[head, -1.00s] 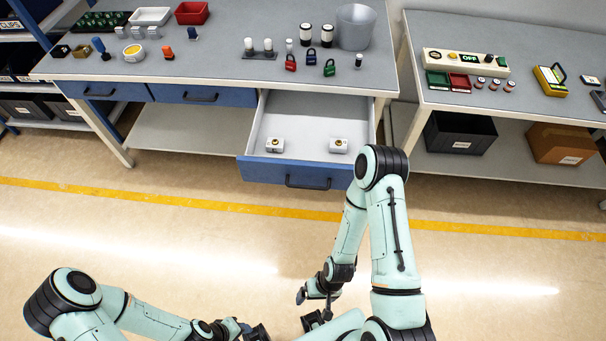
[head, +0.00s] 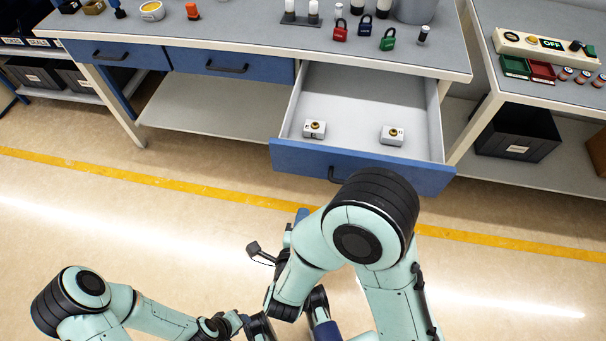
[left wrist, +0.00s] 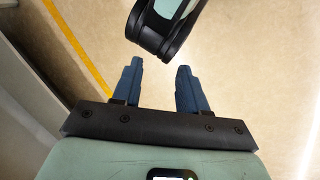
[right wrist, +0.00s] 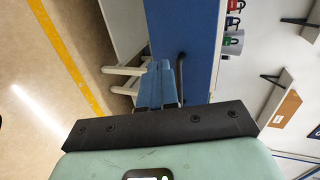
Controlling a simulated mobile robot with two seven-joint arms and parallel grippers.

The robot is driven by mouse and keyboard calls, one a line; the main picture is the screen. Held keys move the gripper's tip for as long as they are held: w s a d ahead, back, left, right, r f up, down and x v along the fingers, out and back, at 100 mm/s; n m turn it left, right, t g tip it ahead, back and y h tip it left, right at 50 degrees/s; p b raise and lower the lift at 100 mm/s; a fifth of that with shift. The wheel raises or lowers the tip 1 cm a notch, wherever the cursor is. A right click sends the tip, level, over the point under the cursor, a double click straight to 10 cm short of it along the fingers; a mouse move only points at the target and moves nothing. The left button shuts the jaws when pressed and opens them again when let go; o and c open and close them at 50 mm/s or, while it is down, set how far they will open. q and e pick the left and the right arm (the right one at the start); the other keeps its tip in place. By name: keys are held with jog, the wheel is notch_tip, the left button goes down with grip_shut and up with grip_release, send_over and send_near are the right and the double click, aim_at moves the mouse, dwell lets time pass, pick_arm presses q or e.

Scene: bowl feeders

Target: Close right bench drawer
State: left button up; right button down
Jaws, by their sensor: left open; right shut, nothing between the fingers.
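The right bench drawer (head: 400,175) is pulled out from under the bench, with its blue front toward me and its black handle (head: 334,176) partly hidden by my right arm. Two small white blocks with brass-coloured tops, a left one (head: 315,130) and a right one (head: 392,136), lie inside. My right gripper (head: 302,214) is shut and empty, in front of the drawer. In the right wrist view its blue fingers (right wrist: 157,82) are close to the drawer front (right wrist: 190,40) and handle (right wrist: 181,78); contact is unclear. My left gripper (left wrist: 158,75) is open and empty, low over the floor.
Two shut blue drawers, one at left (head: 105,54) and one in the middle (head: 225,67), sit beside the open one. Padlocks and other small items stand on the bench top (head: 240,25). A second bench (head: 545,105) is at right. The floor in front is clear.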

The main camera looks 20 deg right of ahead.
jog(key=b, duration=0.2)
send_near(315, 168)
jog(key=shift+m, duration=0.4)
jog(key=x, duration=0.5)
jog(key=shift+w+f, duration=0.1)
jog(key=shift+f, duration=0.2)
pick_arm(q)
jog(key=shift+t, duration=0.6)
jog(key=shift+w+a+f, duration=0.3)
jog(key=shift+w+f, duration=0.15)
jog(key=shift+w, duration=0.15)
jog(key=shift+w+a+f, duration=0.25)
jog(key=shift+w+f, duration=0.25)
jog(key=shift+w, duration=0.1)
jog(key=shift+w+a+f, duration=0.3)
jog(key=shift+w+f, duration=0.15)
jog(key=shift+w, duration=0.15)
pick_arm(e)
jog(key=shift+w+d, duration=0.35)
jog(key=shift+w, duration=0.2)
